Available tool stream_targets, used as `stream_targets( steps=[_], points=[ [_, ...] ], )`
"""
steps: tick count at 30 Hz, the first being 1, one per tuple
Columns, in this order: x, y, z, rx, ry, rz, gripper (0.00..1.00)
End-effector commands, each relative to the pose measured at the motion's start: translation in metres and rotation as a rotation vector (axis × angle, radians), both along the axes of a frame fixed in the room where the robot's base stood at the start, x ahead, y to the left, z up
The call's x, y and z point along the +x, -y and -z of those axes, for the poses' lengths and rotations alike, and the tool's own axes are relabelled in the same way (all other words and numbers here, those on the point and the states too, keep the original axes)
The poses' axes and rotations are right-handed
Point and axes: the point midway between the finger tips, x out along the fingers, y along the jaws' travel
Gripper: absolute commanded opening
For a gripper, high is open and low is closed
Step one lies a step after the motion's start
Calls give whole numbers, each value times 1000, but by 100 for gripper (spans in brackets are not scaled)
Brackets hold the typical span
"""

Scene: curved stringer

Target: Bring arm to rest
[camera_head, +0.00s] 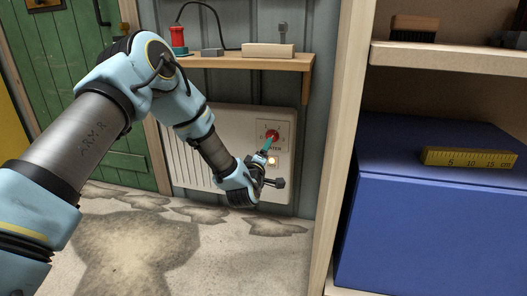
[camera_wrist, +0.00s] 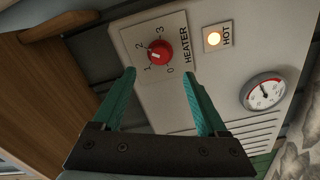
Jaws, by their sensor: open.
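My gripper (camera_head: 270,163) is at the end of my outstretched arm, in front of a white heater (camera_head: 233,125) on the wall. In the wrist view my gripper (camera_wrist: 158,90) shows two teal fingers spread apart with nothing between them. The red heater knob (camera_wrist: 160,50) sits just beyond the fingertips, on a plate marked HEATER with numbers 0 to 3. Its white mark points towards the 1 to 2 side. The knob also shows in the head view (camera_head: 272,135). A lit lamp (camera_wrist: 214,39) marked HOT is beside it. Whether a fingertip touches the knob cannot be told.
A wooden shelf (camera_head: 240,62) runs above the heater. A round gauge (camera_wrist: 263,92) is on the heater. The floor below my arm looks clear.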

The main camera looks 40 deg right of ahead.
Motion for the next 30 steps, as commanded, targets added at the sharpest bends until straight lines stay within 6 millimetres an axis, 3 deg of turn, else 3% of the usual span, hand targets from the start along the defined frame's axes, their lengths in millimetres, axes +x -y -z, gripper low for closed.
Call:
stream_targets(
  steps=[6,23,27,30],
  points=[
    [-8,-14,0,0,0,-1,76],
    [-8,-15,0,1,1,-1,76],
    [11,-28,-6,69,20,-7,76],
    [43,-59,-13,212,48,-17,76]
  ],
)
